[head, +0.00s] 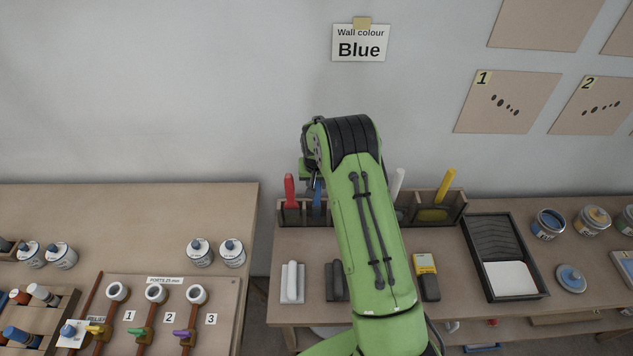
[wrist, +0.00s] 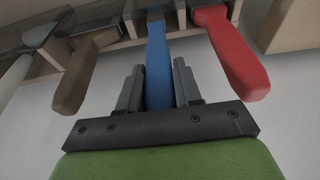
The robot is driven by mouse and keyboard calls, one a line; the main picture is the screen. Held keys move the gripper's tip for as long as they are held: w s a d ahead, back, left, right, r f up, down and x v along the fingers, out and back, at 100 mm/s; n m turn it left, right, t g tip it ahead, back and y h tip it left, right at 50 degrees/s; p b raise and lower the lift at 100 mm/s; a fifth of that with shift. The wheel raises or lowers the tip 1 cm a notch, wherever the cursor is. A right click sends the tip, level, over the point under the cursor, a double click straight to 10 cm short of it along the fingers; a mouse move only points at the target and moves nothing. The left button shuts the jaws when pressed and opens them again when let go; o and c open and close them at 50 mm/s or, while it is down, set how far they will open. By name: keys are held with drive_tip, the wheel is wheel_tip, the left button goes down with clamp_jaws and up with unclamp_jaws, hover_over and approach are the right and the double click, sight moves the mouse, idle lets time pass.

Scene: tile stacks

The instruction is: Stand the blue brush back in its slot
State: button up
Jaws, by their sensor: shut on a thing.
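The blue brush (wrist: 158,62) has its handle between the two dark fingers of my gripper (wrist: 157,90), which is shut on it. The brush's far end meets the rack (wrist: 275,32) at the top of the wrist view, between the red handle (wrist: 232,52) and a brown handle (wrist: 86,75). In the head view the blue brush (head: 317,196) stands at the left part of the rack (head: 322,217), beside the red handle (head: 290,190). My arm partly hides it there. I cannot tell how deep it sits in the slot.
A white handle (head: 398,185) and a yellow handle (head: 446,186) stand further right in the rack. A white-topped block (head: 292,283), a dark tool (head: 335,282) and a yellow-and-black device (head: 426,277) lie in front. A paint tray (head: 503,258) is at the right.

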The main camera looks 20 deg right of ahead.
drive_tip(key=shift+f+b, duration=0.65)
drive_tip(key=shift+f, duration=0.1)
drive_tip(key=o, duration=1.1)
drive_tip(key=shift+o, duration=0.2)
drive_tip(key=shift+r, duration=0.15)
drive_tip(key=p+v, duration=0.1)
drive_tip(key=v, duration=1.4)
drive_tip(key=shift+r, duration=0.25)
drive_tip(key=shift+s, duration=0.15)
